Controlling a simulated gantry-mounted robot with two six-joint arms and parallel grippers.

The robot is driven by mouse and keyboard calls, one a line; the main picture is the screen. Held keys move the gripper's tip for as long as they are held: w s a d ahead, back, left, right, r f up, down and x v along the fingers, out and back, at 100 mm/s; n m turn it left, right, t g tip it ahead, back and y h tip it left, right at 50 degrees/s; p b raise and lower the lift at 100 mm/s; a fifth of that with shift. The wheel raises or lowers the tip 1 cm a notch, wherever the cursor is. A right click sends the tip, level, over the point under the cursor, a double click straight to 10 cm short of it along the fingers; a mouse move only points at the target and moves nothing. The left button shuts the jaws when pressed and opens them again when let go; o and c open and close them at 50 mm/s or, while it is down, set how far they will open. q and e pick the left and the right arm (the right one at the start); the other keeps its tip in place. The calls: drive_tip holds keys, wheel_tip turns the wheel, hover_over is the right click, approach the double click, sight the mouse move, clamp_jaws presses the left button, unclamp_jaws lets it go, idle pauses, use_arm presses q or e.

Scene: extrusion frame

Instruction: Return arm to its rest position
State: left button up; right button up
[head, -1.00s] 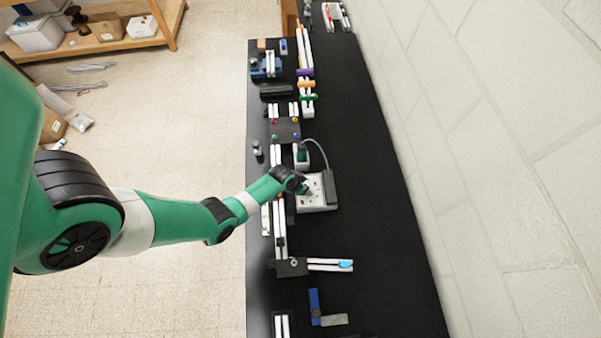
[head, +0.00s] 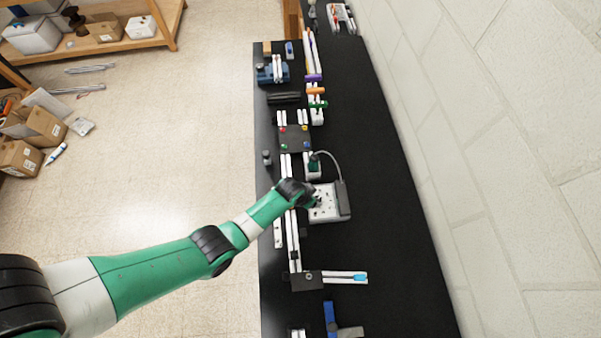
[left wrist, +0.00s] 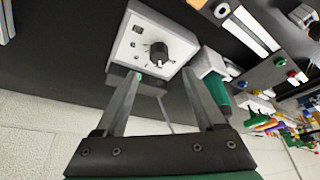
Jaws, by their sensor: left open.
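My left arm (head: 150,270) comes in from the left of the head view and reaches across the near edge of the black bench. My left gripper (head: 314,198) is at the left side of a white control box (head: 328,204), small and partly hidden by the wrist. In the left wrist view my left gripper (left wrist: 162,74) is open, its two grey fingers apart with nothing between them. The white box (left wrist: 150,30) with a black knob lies beyond the fingertips. I cannot tell whether the fingers touch it. My right gripper is not in view.
The black bench (head: 385,215) holds white extrusions (head: 292,240), a dark plate with coloured knobs (head: 294,138), and a blue part (head: 329,316). A cable runs to the box. A pale wall (head: 520,150) stands right. Clear floor (head: 170,150) and a wooden shelf (head: 130,43) are left.

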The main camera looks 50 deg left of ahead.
use_arm(q)
drive_tip(key=shift+w+d, duration=0.1)
drive_tip(key=shift+d, duration=0.05)
idle(0.3)
drive_tip(key=w+d+r+t, duration=0.1)
drive_tip(key=w+r+t, duration=0.1)
drive_tip(key=w+r, duration=0.6)
drive_tip(key=w+d+r+t, duration=0.1)
drive_tip(key=w+r+t, duration=0.2)
drive_tip(key=r, duration=0.8)
drive_tip(key=w+d+r+t, duration=0.1)
drive_tip(key=w+r+t, duration=0.1)
drive_tip(key=w+r, duration=0.6)
wheel_tip(320, 180, up, 24)
drive_tip(key=s+d+m+t+h, duration=0.1)
drive_tip(key=s+t, duration=0.1)
drive_tip(key=t, duration=0.4)
drive_tip(key=s+r+t, duration=0.5)
drive_tip(key=s+r, duration=0.6)
drive_tip(key=r, duration=0.3)
drive_tip(key=s+r+t+h, duration=0.1)
drive_tip(key=s+r+t, duration=0.3)
drive_tip(key=s+r, duration=0.7)
wheel_tip(320, 180, up, 3)
drive_tip(key=shift+d+f+t, duration=0.1)
drive_tip(key=shift+d+t, duration=0.05)
drive_tip(key=shift+t, duration=0.25)
